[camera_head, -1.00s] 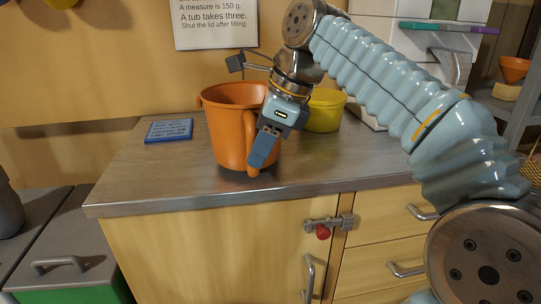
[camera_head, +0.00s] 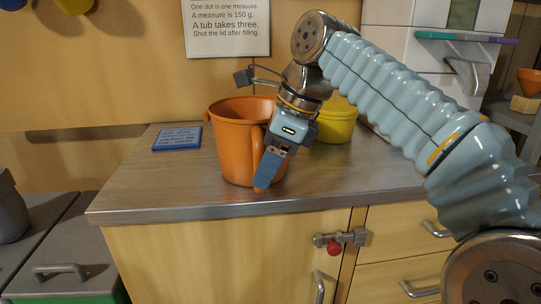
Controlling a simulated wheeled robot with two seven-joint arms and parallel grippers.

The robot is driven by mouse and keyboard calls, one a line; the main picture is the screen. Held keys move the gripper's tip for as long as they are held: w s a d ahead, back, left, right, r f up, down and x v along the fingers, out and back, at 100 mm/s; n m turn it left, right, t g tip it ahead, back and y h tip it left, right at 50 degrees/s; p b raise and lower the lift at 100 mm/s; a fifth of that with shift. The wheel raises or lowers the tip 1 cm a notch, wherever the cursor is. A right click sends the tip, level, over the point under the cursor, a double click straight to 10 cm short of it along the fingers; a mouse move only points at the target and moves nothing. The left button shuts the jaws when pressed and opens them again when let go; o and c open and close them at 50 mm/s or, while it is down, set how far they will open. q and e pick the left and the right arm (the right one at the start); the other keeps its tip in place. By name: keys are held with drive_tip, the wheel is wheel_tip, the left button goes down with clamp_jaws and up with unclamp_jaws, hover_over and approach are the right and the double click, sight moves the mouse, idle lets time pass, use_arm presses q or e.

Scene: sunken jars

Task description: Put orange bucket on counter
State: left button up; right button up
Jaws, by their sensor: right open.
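The orange bucket (camera_head: 232,146) stands upright on the grey counter (camera_head: 350,178), towards its front left part. Its handle is at its right side. My right gripper (camera_head: 266,172) is open, pointing down at the bucket's right side by the handle. Its finger hides part of the handle, and I cannot tell whether it touches. My left gripper is not in view.
A yellow bucket (camera_head: 335,122) stands behind my right gripper. A blue card (camera_head: 177,139) lies on the counter at left. A paper sign (camera_head: 227,26) hangs on the wall. The counter front has a red-knobbed latch (camera_head: 333,246). The counter's right part is clear.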

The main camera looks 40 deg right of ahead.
drive_tip(key=p+v, duration=0.2)
drive_tip(key=v, duration=1)
drive_tip(key=shift+p, duration=0.35)
drive_tip(key=shift+r, duration=0.1)
